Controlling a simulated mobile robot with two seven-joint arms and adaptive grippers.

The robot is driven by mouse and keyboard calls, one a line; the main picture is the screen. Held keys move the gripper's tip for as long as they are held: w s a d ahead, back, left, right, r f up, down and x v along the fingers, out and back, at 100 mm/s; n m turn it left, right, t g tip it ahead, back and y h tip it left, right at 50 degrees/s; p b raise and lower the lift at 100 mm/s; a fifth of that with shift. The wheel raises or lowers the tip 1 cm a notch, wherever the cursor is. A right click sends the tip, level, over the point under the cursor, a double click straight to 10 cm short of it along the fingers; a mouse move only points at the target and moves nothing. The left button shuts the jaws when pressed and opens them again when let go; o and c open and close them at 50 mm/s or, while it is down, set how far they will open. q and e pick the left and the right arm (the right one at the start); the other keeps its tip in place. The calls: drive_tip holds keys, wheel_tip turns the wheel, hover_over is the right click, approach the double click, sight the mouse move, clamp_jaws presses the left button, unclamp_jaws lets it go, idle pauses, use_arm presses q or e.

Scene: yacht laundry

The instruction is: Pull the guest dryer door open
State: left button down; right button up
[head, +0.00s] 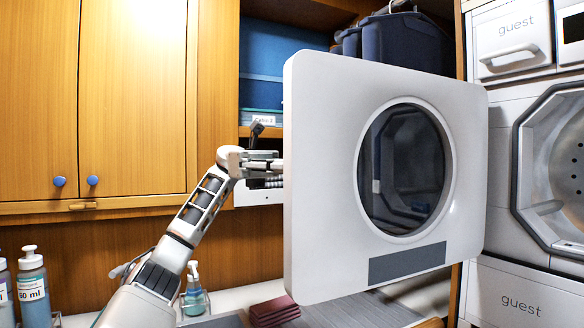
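The guest dryer door (320,180) is white with a round dark window and a grey label panel. It stands swung wide open, well away from the dryer front, and its face fills the middle of the head view. My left gripper (268,163) is at the door's left edge, about mid-height. Its fingertips are partly hidden by the door, so contact and finger opening are unclear. My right gripper is out of view.
Wooden cupboards (125,100) with blue knobs are at the left. A soap bottle (194,292) and larger pump bottles (32,288) stand on the counter below. Folded dark red cloths (273,311) lie under the door's lower left corner. Dark blue bins (405,40) sit behind the door.

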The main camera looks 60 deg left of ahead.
use_arm(q)
drive_tip(key=shift+w+a, duration=0.1)
drive_tip(key=shift+a, duration=0.1)
idle(0.3)
drive_tip(key=c, duration=2.2)
unclamp_jaws()
drive_tip(key=shift+a, duration=0.15)
drive_tip(key=shift+s+a, duration=0.15)
drive_tip(key=shift+a, duration=1.7)
drive_tip(key=shift+s+a, duration=0.1)
drive_tip(key=shift+a, duration=1.7)
